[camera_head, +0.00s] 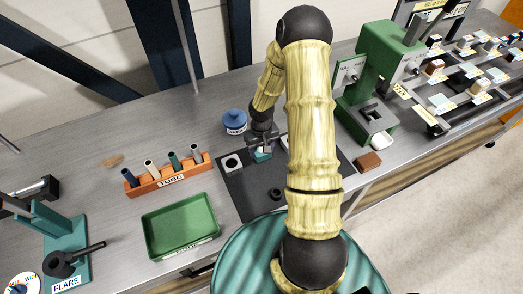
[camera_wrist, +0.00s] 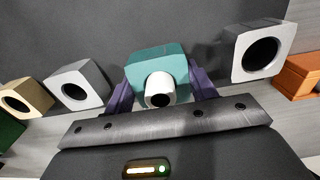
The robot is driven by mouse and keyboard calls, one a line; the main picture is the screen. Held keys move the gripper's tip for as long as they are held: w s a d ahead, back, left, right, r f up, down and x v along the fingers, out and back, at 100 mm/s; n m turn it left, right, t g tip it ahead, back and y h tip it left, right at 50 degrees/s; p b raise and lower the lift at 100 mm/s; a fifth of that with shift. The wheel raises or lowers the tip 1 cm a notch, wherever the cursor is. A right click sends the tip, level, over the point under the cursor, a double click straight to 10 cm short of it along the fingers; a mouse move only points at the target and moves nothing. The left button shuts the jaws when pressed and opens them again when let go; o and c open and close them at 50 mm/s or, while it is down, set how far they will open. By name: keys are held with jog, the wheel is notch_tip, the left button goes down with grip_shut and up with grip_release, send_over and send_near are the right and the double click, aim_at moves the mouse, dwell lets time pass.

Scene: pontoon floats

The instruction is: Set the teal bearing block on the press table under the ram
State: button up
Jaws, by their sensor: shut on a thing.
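The teal bearing block (camera_head: 263,156) is between the fingers of my gripper (camera_head: 261,147), low over the dark mat. In the wrist view the teal block (camera_wrist: 155,60) sits between the two purple fingers of my gripper (camera_wrist: 158,88), which are shut on it. A white cylinder with a dark bore (camera_wrist: 159,88) shows at its near face. I cannot tell whether the block touches the mat. A green press (camera_head: 365,85) stands to the right, beyond my arm. The press table (camera_head: 376,120) is at its foot and looks bare of any block; part of it is hard to make out.
The dark mat (camera_head: 240,190) holds a pale block with a hole (camera_head: 232,162) and a dark ring (camera_head: 276,194). A brown block (camera_head: 368,161) is near the press.

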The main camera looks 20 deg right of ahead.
jog(key=shift+w+f, duration=0.15)
jog(key=shift+f, duration=0.6)
jog(key=shift+d, duration=0.15)
jog(key=shift+s, duration=0.2)
jog(key=shift+f, duration=0.15)
jog(key=o, duration=1.2)
jog(key=shift+w, duration=0.15)
jog(key=shift+c, duration=0.2)
jog(key=shift+a, duration=0.2)
jog(key=shift+r, duration=0.2)
